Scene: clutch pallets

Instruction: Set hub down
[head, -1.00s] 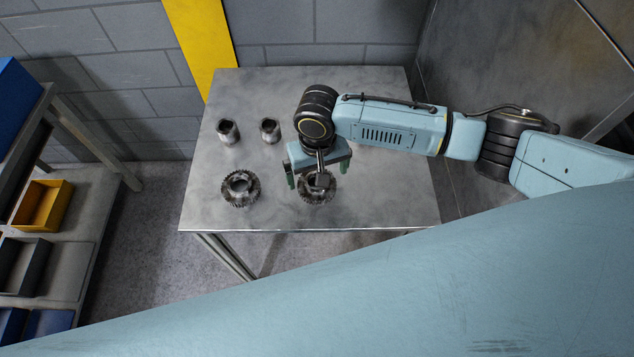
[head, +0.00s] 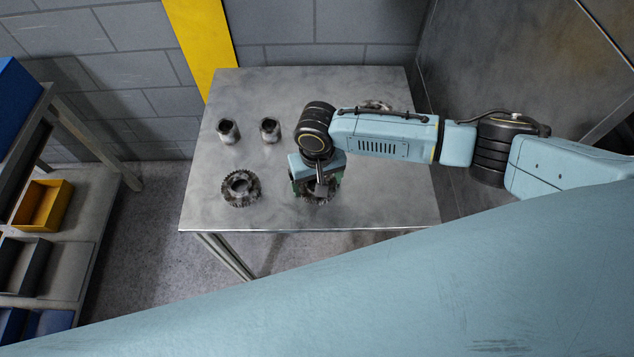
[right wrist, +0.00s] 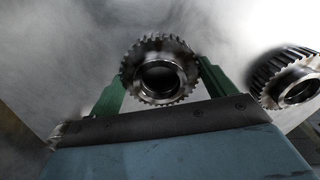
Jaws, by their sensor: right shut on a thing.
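My right gripper (head: 317,184) is over the front middle of the metal table. Its green fingers are shut on a toothed metal hub (head: 307,190), one finger on each side. In the right wrist view the hub (right wrist: 160,50) shows its toothed rim and round bore between the fingers of the gripper (right wrist: 160,78). The hub is at or close above the tabletop; I cannot tell whether it touches. A second toothed hub (head: 240,199) lies on the table to the left, apart from the gripper; a toothed hub (right wrist: 287,75) also shows right of the fingers in the wrist view. My left gripper is not in view.
The metal table (head: 205,205) also bears two small metal sleeves (head: 228,133) (head: 270,132) behind the hubs. A round metal part (head: 376,104) is partly hidden behind my right arm. A shelf with a yellow bin (head: 42,205) stands at the left. The table's front right is clear.

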